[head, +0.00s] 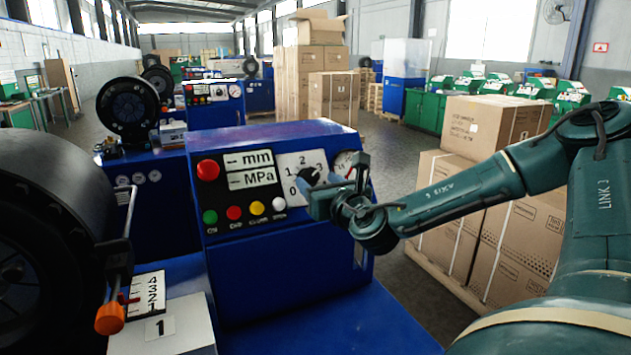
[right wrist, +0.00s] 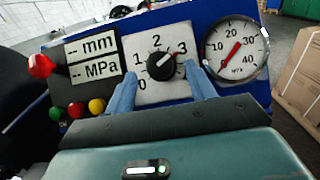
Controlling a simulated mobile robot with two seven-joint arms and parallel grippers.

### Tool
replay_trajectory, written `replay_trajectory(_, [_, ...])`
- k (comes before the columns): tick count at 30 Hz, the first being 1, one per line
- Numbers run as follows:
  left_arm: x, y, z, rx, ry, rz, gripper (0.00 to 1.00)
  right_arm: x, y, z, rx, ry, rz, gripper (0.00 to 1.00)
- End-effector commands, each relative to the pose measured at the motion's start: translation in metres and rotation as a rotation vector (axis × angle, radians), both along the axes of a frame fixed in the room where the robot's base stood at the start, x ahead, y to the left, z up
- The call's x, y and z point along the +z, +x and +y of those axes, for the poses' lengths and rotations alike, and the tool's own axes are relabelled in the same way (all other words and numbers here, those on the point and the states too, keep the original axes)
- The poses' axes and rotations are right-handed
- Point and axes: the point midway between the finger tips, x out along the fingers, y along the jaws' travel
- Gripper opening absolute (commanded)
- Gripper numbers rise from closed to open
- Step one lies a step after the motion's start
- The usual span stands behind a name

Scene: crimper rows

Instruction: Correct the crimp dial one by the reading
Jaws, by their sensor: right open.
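The crimp dial is a black knob on a white plate with numbers 0 to 3, on the blue machine's panel; it shows in the head view (head: 308,175) and the right wrist view (right wrist: 161,66). My right gripper (head: 336,188) is open in front of the dial, one blue finger on each side of the knob in the right wrist view (right wrist: 160,72). I cannot tell whether the fingers touch it. The display (right wrist: 94,57) shows dashes before mm and MPa. My left gripper is not in view.
A round gauge (right wrist: 235,49) sits right of the dial, its red needle low left near 0. A red button (head: 208,170) and several small coloured buttons are on the panel. An orange-knobbed lever (head: 110,318) stands left by a numbered scale (head: 150,292). Cartons (head: 480,235) stand right.

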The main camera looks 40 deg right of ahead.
Motion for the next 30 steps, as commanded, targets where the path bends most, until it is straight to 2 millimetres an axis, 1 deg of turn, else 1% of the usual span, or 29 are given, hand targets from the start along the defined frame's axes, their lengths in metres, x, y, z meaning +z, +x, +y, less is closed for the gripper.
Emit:
replay_trajectory(3, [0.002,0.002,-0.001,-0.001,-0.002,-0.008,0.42,-0.001,0.011,-0.004,0.000,-0.004,0.003,0.55])
replay_trajectory(7, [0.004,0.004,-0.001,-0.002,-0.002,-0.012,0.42,0.000,0.017,-0.005,0.001,-0.001,0.001,0.55])
replay_trajectory(18, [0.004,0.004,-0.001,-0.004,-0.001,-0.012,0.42,0.000,0.020,-0.006,0.001,0.000,0.000,0.54])
replay_trajectory(30, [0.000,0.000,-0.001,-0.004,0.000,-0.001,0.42,0.000,0.020,-0.006,0.002,0.000,0.000,0.21])
